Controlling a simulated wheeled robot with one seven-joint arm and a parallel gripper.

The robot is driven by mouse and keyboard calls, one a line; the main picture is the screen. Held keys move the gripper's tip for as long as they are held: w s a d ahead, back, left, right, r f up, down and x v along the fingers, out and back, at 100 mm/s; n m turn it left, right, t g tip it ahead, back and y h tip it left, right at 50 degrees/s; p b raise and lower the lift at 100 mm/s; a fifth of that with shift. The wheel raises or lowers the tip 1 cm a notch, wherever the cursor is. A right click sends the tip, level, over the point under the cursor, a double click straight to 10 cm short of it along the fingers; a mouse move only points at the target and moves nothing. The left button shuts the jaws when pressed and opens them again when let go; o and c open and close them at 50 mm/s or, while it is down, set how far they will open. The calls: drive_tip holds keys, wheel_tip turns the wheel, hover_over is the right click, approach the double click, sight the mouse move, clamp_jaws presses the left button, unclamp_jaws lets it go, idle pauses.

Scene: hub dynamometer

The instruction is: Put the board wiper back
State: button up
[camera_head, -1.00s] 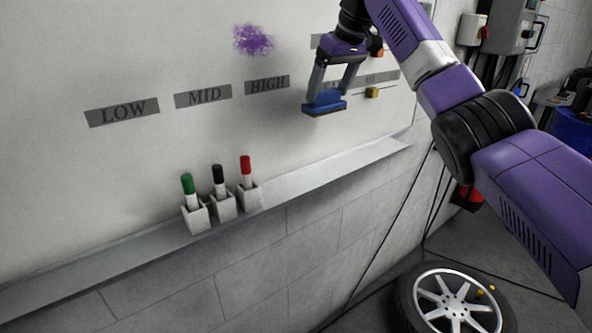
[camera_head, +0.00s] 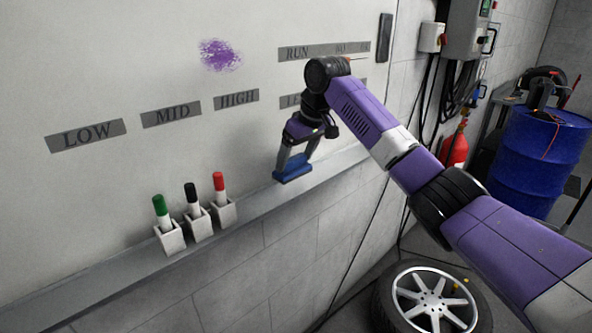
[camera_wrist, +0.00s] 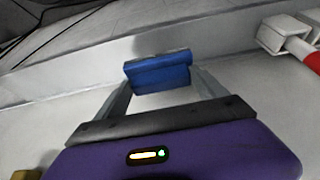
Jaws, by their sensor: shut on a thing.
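The blue board wiper (camera_head: 293,169) is held between the fingers of my gripper (camera_head: 296,158), at the whiteboard's ledge (camera_head: 262,203), right of the marker holders. In the head view its underside is at or just above the ledge; I cannot tell whether it touches. In the wrist view the wiper (camera_wrist: 158,72) sits between the tips of my gripper (camera_wrist: 160,80), with the ledge (camera_wrist: 80,75) close behind it. The gripper is shut on the wiper.
Green, black and red markers stand in small holders (camera_head: 198,225) on the ledge, left of the wiper. A purple scribble (camera_head: 220,55) is on the whiteboard (camera_head: 120,85). A wheel (camera_head: 430,297) lies on the floor. A blue barrel (camera_head: 535,160) and a red extinguisher (camera_head: 455,150) stand right.

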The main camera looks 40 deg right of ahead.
sight(296, 170)
drive_tip(key=shift+f, duration=2.05)
drive_tip(key=o, duration=1.1)
drive_tip(key=b+v, duration=0.1)
drive_tip(key=v, duration=1.1)
